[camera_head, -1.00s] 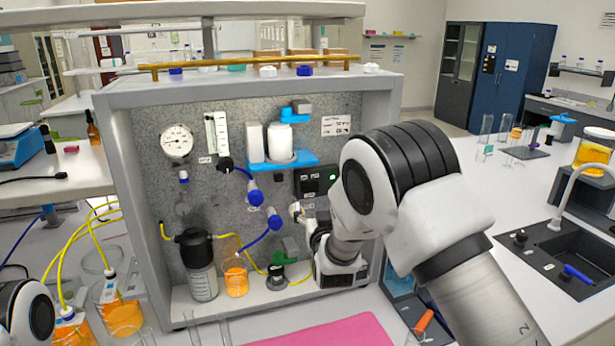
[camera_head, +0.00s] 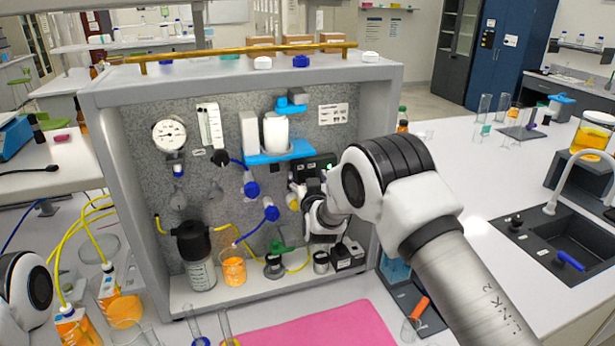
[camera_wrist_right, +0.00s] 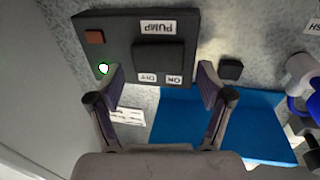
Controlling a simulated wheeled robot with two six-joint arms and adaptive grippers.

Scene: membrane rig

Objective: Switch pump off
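The black pump switch box (camera_head: 314,166) is on the rig's back panel, partly hidden by my right arm in the head view. In the right wrist view the box (camera_wrist_right: 88,30) appears upside down, with a PUMP label (camera_wrist_right: 156,27), a dark rocker switch (camera_wrist_right: 158,56), ON and OFF labels, a red-brown square and a lit green light (camera_wrist_right: 103,68). My right gripper (camera_wrist_right: 162,80) is open and empty, its fingertips on either side of the rocker's label end. Contact cannot be told. My left gripper is out of view; only part of that arm shows.
A blue shelf (camera_head: 282,153) with white canisters is close beside the pump box. Below are a black-capped bottle (camera_head: 194,245), an orange beaker (camera_head: 233,268) and yellow tubing. A pink mat (camera_head: 310,328) lies in front of the rig.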

